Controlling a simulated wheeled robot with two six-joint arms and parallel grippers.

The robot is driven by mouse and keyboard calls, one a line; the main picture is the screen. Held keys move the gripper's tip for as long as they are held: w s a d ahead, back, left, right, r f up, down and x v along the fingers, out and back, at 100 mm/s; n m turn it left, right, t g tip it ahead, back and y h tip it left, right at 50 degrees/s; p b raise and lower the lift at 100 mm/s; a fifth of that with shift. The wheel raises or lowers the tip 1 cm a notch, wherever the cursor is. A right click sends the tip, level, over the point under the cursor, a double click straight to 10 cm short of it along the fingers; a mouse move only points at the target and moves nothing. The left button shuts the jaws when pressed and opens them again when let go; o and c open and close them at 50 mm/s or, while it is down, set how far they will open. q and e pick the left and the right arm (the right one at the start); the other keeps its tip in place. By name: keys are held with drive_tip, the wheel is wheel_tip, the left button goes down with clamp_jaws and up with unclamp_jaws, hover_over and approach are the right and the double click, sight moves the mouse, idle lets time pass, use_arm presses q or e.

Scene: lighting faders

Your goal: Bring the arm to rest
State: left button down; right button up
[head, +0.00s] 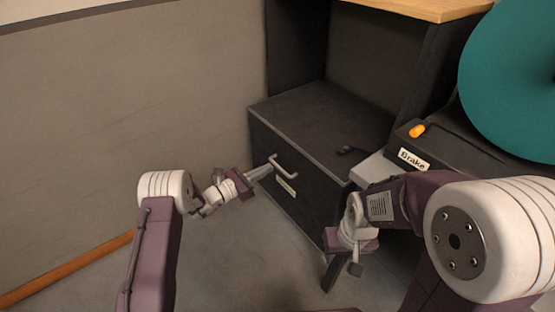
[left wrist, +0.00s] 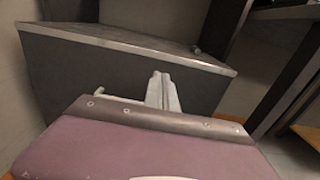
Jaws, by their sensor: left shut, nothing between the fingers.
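My left gripper (head: 264,171) is shut and empty, its fingertips close to the left end of the drawer handle (head: 284,166) in the head view. In the left wrist view its two pale fingers (left wrist: 162,92) lie together, and the light handle (left wrist: 118,98) shows to their left. I cannot tell whether fingers and handle touch. My right gripper (head: 343,268) hangs low in front of the dark cabinet, pointing down; its finger gap is not clear.
The dark drawer front (head: 310,187) carries a small label below the handle. A small dark object (head: 351,150) lies on the cabinet top. To the right are an orange knob (head: 417,131), a "Brake" label (head: 414,159) and a large teal disc (head: 515,75). A grey wall (head: 130,120) stands left.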

use_arm(q)
drive_tip(key=shift+s+a+f, duration=0.1)
drive_tip(key=shift+s+a, duration=0.25)
drive_tip(key=shift+a, duration=0.15)
